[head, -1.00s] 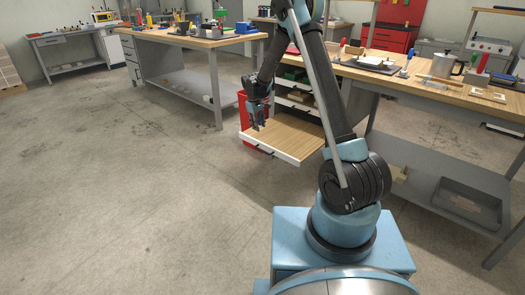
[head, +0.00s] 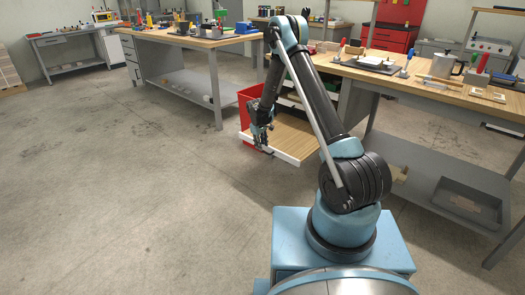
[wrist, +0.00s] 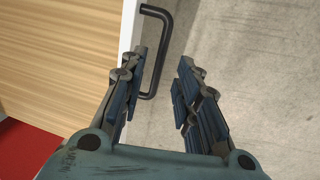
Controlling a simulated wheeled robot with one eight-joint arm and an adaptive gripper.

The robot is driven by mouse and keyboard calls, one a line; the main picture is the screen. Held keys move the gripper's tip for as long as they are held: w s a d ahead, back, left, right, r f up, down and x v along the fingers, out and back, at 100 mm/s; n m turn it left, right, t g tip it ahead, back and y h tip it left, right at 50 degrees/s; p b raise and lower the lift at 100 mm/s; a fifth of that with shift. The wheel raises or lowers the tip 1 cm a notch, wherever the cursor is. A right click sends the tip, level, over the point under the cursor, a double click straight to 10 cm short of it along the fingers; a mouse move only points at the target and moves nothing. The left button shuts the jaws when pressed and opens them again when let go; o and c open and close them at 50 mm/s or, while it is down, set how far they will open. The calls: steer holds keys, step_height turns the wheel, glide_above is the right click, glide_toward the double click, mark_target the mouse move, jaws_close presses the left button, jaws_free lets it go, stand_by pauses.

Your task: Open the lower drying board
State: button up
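The lower drying board (head: 297,132) is a wooden panel with a white front edge, sticking out from under the workbench. Its black bar handle (wrist: 166,42) shows in the wrist view on the outer side of the white front (wrist: 129,27). My gripper (wrist: 163,62) is open, its two fingers apart. The left finger is by the white front and the right finger is beyond the handle bar, so the bar lies between them. I cannot tell whether either finger touches it. In the head view my gripper (head: 266,149) is at the board's front and partly hides the handle.
The workbench (head: 440,88) above carries tools and a metal pot (head: 447,66). The floor (head: 140,190) in front and to the left is clear.

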steer(key=shift+w+d+f, duration=0.1)
steer(key=shift+w+f, duration=0.05)
steer(key=shift+f, duration=0.75)
steer(key=shift+w+d+f, duration=0.1)
steer(key=shift+f, duration=0.75)
jaws_close()
